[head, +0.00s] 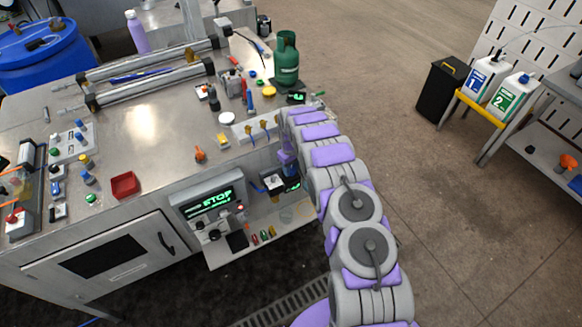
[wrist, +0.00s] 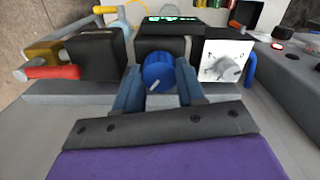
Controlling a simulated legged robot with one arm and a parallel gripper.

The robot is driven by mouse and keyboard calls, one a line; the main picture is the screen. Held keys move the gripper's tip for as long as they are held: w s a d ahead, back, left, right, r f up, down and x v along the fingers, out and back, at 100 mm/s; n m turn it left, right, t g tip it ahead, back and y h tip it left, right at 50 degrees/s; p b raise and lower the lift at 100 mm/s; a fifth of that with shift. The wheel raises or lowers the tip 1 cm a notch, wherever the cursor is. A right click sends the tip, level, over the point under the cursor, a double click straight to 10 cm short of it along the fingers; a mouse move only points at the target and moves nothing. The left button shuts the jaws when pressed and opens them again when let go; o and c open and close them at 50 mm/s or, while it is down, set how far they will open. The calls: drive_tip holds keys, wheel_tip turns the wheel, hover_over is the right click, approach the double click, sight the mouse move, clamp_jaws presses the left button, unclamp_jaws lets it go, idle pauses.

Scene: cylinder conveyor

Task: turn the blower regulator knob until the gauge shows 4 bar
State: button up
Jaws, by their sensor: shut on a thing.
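The blue regulator knob (wrist: 157,70) sits in the middle of the wrist view, on the front of a black block. It has a pale mark near its lower edge. My gripper (wrist: 158,86) is shut on it, with one blue-grey finger on each side. A white gauge face (wrist: 226,62) stands just right of the knob; its needle reading is too small to tell. In the head view my gripper (head: 288,163) reaches down at the bench's right end, and my arm hides most of the regulator.
Around the knob are a red-handled valve (wrist: 50,72) at left, a blue lever (wrist: 251,68) at right and a dark display with green characters (wrist: 172,20) behind.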

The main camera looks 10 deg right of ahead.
sight(291, 168)
drive_tip(key=shift+r, duration=0.1)
idle(0.3)
drive_tip(key=o, duration=0.8)
wheel_tip(291, 168, up, 17)
drive_tip(key=shift+w+r+p, duration=0.1)
drive_tip(key=shift+p, duration=0.5)
